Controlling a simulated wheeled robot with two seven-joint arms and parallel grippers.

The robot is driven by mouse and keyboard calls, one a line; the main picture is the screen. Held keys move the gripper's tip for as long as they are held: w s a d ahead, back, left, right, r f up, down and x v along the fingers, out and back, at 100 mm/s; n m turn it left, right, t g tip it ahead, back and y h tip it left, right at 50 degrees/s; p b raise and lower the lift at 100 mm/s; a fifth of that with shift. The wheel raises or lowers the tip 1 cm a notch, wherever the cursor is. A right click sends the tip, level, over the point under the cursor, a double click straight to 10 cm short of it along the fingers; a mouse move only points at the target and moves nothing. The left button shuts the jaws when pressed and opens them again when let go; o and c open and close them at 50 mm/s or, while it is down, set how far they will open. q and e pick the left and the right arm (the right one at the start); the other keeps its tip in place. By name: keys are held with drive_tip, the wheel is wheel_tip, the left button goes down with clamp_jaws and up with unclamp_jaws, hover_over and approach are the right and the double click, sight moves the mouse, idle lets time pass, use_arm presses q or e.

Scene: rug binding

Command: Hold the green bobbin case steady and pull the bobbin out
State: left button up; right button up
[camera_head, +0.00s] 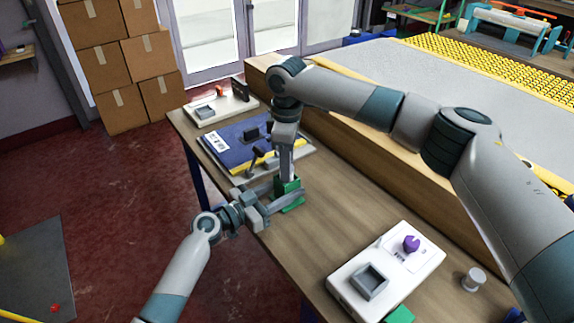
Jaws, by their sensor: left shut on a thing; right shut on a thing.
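The green bobbin case (292,205) stands on the wooden table near its left edge, partly hidden by my grippers. My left gripper (274,200) reaches in from the lower left and is shut on the green case at its side. My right gripper (287,178) points down from above and is shut at the top of the case. What it grips, likely the bobbin, is hidden between its fingers, and I cannot tell how far it sits inside the case.
A blue board with a yellow edge (235,140) lies behind the grippers. A white tray with a purple knob (411,243) and a grey square socket (370,282) is at the front right, near a small grey cylinder (473,279). A wooden ledge borders the table's right side.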

drive_tip(key=shift+r, duration=0.1)
drive_tip(key=shift+r, duration=4.1)
use_arm(q)
drive_tip(key=o, duration=1.3)
drive_tip(key=v, duration=1.2)
